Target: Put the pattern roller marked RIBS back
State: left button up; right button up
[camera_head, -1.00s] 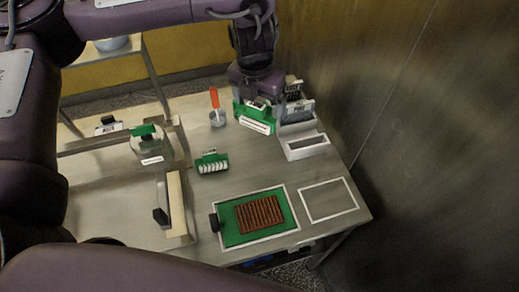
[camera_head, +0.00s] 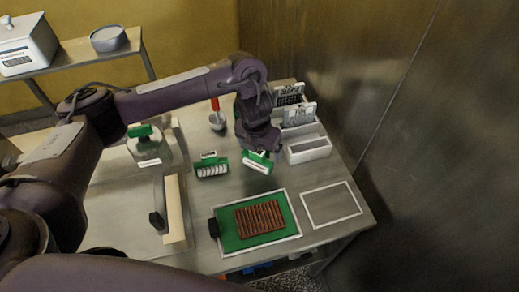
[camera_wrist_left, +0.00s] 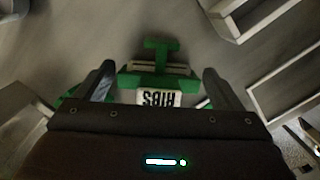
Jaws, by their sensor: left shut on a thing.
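My left gripper (camera_head: 262,146) is shut on the green pattern roller (camera_head: 257,163). In the left wrist view the roller (camera_wrist_left: 157,82) sits between the two fingers, and its white label reads RIBS, upside down. In the head view the gripper and roller are in front of and to the left of the white rack (camera_head: 308,149). The rack's front compartment looks empty; cards with dark labels stand in the compartments behind. A second green roller (camera_head: 211,166) lies on the table to the left of the held one. My right gripper is not in view.
A green mat (camera_head: 226,236) with a brown ribbed slab (camera_head: 259,218) lies at the front. An empty white outlined rectangle (camera_head: 331,203) is to its right. A wall closes the right side.

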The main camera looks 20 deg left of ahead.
pick_arm(q)
jog(key=shift+f+b, duration=0.35)
jog(key=shift+f, duration=0.1)
jog(key=shift+s+f, duration=0.2)
jog(key=shift+f, duration=0.05)
jog(key=shift+c, duration=1.8)
jog(key=o, duration=1)
jog(key=shift+s, duration=0.1)
jog(key=shift+o, duration=0.2)
jog(key=shift+w+f, duration=0.1)
jog(key=shift+w, duration=0.2)
jog(key=shift+r, duration=0.3)
jog(key=r, duration=0.3)
jog(key=s+r+p, duration=0.1)
jog(key=r, duration=0.3)
jog(key=r+p, duration=0.1)
jog(key=r, duration=0.3)
jog(key=shift+s+a+r, duration=0.1)
jog(key=shift+s+r, duration=0.2)
jog(key=shift+r, duration=0.6)
